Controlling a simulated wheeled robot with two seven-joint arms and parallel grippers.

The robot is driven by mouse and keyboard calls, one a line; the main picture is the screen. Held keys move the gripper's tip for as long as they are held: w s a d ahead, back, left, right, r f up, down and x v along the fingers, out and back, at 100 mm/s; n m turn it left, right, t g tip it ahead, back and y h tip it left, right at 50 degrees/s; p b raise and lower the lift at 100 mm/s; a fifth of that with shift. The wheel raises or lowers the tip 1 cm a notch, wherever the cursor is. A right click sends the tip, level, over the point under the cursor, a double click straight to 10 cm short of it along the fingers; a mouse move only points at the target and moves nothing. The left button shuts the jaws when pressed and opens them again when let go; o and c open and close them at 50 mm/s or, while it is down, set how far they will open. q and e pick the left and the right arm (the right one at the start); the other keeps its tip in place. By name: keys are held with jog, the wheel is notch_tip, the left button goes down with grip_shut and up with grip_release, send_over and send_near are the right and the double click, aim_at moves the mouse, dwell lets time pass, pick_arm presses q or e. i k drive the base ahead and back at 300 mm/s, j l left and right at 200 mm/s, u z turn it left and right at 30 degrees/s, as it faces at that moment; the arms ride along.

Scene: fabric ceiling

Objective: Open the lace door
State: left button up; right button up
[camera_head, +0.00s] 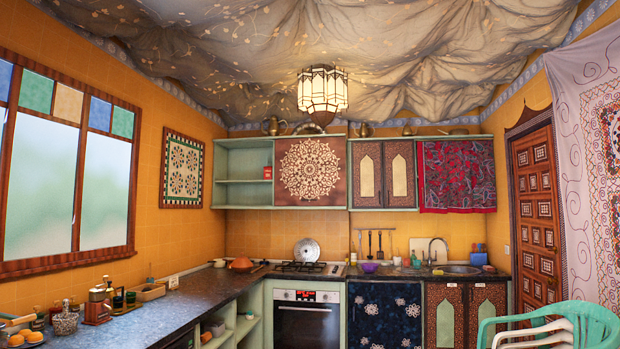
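A brown upper cabinet door with a large cream lace-like round pattern (313,171) hangs on the back wall, left of centre, and looks closed. It seems to be the lace door. No handle can be made out on it. A dark blue panel with white flower-like patterns (384,314) covers a lower cabinet right of the oven. Neither of my grippers is in view.
Open green shelves (243,165) adjoin the patterned door on the left. Below are the hob (300,267) and oven (304,318). A counter (170,305) runs along the left. Green and white plastic chairs (560,325) stand at the lower right.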

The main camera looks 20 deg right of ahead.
aim_at(309, 172)
jog(key=i+l+z, duration=0.2)
jog(key=i, duration=0.2)
jog(key=i+l+z, duration=0.1)
jog(key=i+z, duration=0.15)
jog(key=i, duration=0.15)
jog(key=i+z, duration=0.3)
jog(key=i, duration=4.55)
